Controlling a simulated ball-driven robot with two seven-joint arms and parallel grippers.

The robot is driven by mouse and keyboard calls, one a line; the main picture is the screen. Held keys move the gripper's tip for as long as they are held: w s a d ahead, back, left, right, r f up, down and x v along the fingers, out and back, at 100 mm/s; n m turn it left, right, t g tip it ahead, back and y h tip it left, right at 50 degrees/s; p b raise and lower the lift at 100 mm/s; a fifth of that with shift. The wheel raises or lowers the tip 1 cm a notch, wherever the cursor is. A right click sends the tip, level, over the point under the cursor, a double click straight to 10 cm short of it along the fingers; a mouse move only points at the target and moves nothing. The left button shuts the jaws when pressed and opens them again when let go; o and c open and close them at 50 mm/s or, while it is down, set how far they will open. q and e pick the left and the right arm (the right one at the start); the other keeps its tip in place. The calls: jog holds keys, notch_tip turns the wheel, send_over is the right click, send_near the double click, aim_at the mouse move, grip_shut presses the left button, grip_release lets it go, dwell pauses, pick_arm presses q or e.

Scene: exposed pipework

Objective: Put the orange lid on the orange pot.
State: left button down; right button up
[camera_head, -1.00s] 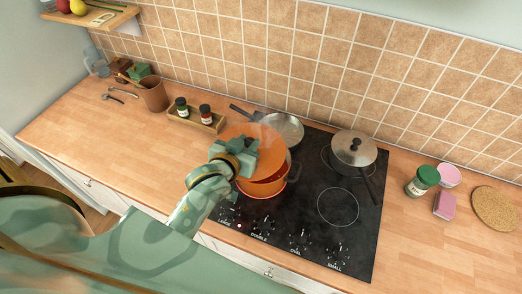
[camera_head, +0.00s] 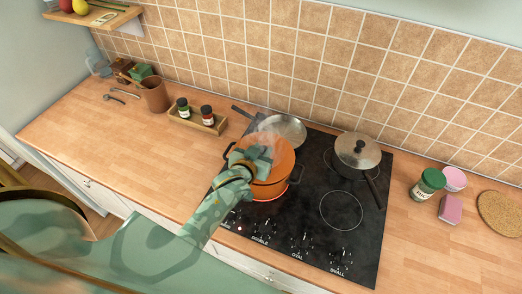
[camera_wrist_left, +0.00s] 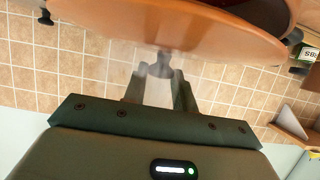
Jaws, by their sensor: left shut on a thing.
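The orange lid (camera_head: 283,157) is over the orange pot (camera_head: 270,191) on the hob's front left zone, covering most of its opening. In the left wrist view the lid (camera_wrist_left: 190,28) shows its top and dark knob (camera_wrist_left: 163,64). A dark red strip of the pot (camera_wrist_left: 268,12) shows past the lid's edge there, so the lid looks tilted or not flush. My left gripper (camera_head: 257,156) is shut on the lid's knob; its fingers (camera_wrist_left: 161,85) flank the knob in the wrist view. I cannot tell whether lid and rim touch. My right gripper is not in view.
A frying pan (camera_head: 283,129) sits behind the pot and a lidded saucepan (camera_head: 356,153) to its right on the black hob (camera_head: 312,238). A spice tray (camera_head: 190,120) stands left. Steam hangs over the pot.

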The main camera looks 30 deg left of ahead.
pick_arm(q)
jog(key=shift+f, duration=0.55)
jog(key=c, duration=1.4)
grip_release()
jog(key=shift+o, duration=1.4)
jog(key=shift+r, duration=0.4)
jog(key=p+v, duration=0.1)
jog(key=v, duration=1.1)
jog(key=shift+r, duration=0.15)
jog(key=shift+s, duration=0.1)
